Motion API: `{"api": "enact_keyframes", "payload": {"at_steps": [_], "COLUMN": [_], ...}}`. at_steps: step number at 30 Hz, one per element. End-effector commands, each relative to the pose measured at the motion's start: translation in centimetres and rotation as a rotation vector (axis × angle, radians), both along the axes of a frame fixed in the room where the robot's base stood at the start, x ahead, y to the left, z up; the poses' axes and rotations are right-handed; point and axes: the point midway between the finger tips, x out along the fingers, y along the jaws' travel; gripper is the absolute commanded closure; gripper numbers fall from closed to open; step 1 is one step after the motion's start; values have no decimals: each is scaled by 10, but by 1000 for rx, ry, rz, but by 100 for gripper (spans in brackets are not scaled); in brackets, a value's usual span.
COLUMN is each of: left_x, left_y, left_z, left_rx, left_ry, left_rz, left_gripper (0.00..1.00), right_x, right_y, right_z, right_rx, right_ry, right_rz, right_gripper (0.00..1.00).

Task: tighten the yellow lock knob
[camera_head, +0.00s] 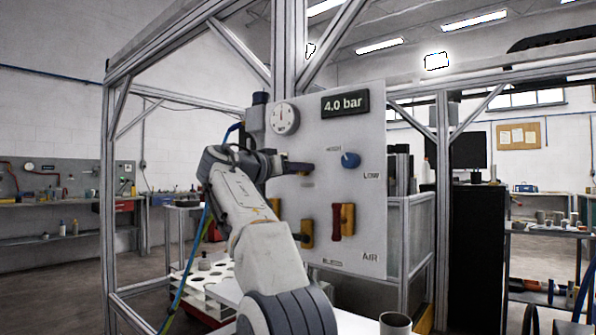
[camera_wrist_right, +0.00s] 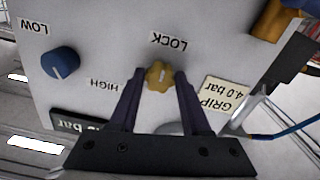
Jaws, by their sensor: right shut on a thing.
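The yellow lock knob (camera_wrist_right: 158,76) sits on the light grey panel (camera_head: 358,270), by the LOCK label (camera_wrist_right: 169,41) in the wrist view, which shows the panel upside down. My right gripper (camera_wrist_right: 159,78) is shut on the knob, one dark finger on each side of it. In the head view my right gripper (camera_head: 308,169) reaches the panel's left part, and its fingers hide the knob there. My left gripper is not in view.
The panel also carries a round gauge (camera_head: 285,118), a 4.0 bar display (camera_head: 345,103), a blue knob (camera_head: 350,160), and a red-and-yellow handle (camera_head: 343,220). Another yellow handle (camera_head: 307,234) is partly behind my arm. Aluminium frame posts (camera_head: 108,200) stand around. A white rack (camera_head: 200,285) is below left.

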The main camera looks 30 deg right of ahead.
Motion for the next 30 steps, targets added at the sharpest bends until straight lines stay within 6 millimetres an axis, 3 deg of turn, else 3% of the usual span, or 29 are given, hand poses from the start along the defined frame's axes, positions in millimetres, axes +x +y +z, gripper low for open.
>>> {"api": "enact_keyframes", "payload": {"at_steps": [10, 11, 13, 23, 30], "left_x": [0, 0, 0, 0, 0], "left_y": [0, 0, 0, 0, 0], "left_z": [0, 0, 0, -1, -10], "left_rx": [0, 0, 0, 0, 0], "left_ry": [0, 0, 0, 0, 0], "left_rz": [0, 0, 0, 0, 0], "left_gripper": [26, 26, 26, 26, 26], "right_x": [1, 1, 1, 0, -11], "right_y": [1, 1, 1, 1, 31], "right_z": [-2, -2, -2, -1, -2], "right_rx": [5, 5, 5, 2, 3], "right_ry": [-1, -1, -1, -1, -3], "right_rz": [1, 2, 1, 1, 6], "right_gripper": [100, 49, 24, 24, 24]}}
